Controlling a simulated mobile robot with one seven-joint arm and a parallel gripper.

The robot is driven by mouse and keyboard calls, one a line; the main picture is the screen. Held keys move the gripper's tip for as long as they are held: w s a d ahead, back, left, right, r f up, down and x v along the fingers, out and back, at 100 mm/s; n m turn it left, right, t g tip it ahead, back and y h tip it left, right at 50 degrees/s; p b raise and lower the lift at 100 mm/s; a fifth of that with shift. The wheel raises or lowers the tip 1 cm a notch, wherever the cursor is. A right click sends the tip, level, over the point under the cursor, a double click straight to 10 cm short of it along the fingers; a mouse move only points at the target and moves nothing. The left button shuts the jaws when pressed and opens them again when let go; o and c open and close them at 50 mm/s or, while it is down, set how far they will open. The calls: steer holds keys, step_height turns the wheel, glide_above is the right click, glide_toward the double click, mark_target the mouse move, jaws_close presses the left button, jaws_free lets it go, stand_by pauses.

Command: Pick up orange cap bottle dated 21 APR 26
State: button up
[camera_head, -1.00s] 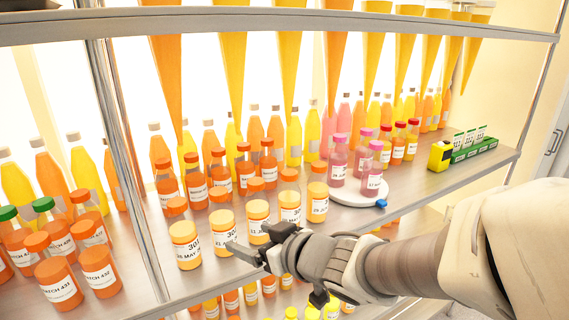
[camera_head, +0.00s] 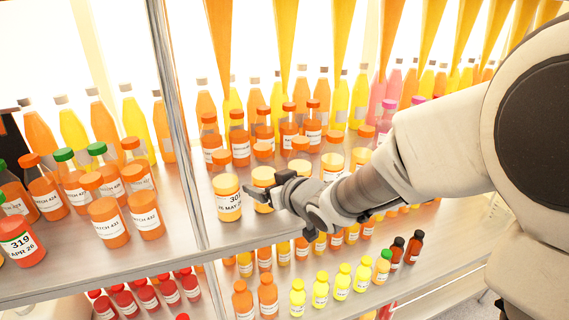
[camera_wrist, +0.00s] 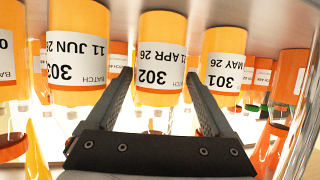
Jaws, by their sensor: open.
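The bottle dated 21 APR 26 (camera_wrist: 162,60), number 302, has an orange cap and a white label. It is central in the wrist view, where the picture is upside down. My gripper (camera_wrist: 158,76) is open and empty, with one finger on each side of this bottle in that view. I cannot tell whether the fingertips reach around it or stop just short. In the head view the gripper (camera_head: 263,193) is at the shelf's front row, partly hiding this bottle (camera_head: 263,174).
Bottle 303 (camera_wrist: 77,50), dated 11 JUN 26, and bottle 301 (camera_wrist: 223,60), dated MAY 26, flank it closely; 301 also shows in the head view (camera_head: 228,200). More bottles stand behind. A metal upright (camera_head: 181,120) is to the left. A lower shelf holds several bottles.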

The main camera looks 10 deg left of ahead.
mark_target(259, 180)
steer(key=shift+p+x, duration=0.3)
steer(key=shift+x, duration=1.75)
steer(key=shift+w, duration=0.1)
steer(key=shift+r, duration=0.1)
jaws_close()
